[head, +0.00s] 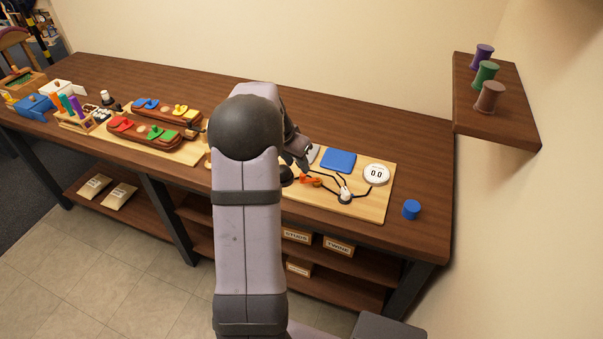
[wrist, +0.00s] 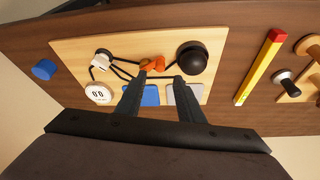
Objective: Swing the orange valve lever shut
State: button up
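The orange valve lever (wrist: 152,64) lies on the pale wooden board (wrist: 75,47), between a black ball (wrist: 191,58) and a white fitting with dark tubes (wrist: 101,60). In the head view the orange lever (head: 309,181) shows just right of my arm, which hides part of the board. My gripper (wrist: 160,80) is open, its two dark fingers apart with nothing seen between their tips. The fingertips point at the board close to the lever, the left one nearest. I cannot tell whether it touches the lever.
A white dial reading 0.0 (head: 376,174) and a blue pad (head: 338,160) are on the same board. A blue cylinder (head: 411,209) stands right of it. In the wrist view a yellow bar with a red end (wrist: 260,66) lies to the right. The bench behind the board is clear.

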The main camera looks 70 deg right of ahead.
aim_at(302, 175)
jog(key=shift+p+x, duration=1.3)
jog(key=shift+x, duration=2.35)
grip_shut()
